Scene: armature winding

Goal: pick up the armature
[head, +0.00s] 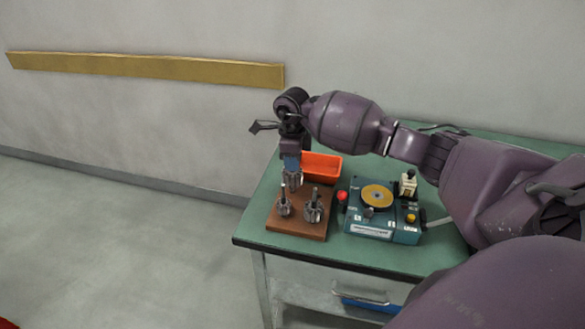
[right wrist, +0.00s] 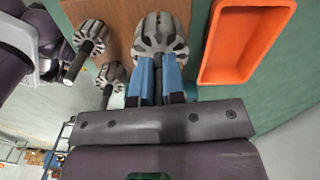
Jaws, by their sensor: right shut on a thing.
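Several grey slotted armatures with dark shafts stand on a brown wooden board at the left of the green table. The rear armature (head: 294,181) is under my right gripper (head: 292,166), which points down with its blue fingers shut on the shaft. In the right wrist view, this armature (right wrist: 160,36) sits at the tips of the blue fingers (right wrist: 159,75), over the board (right wrist: 112,14). The front-right armature (head: 313,208) and front-left armature (head: 284,205) stand free on the board. I cannot tell whether the held armature touches the board. My left gripper is not in view.
An orange bin (head: 322,166) stands behind the board, close to the right gripper. A blue winding machine (head: 383,209) with a yellow disc and red knob stands right of the board. The green table's (head: 290,248) front strip is clear. A wall is behind.

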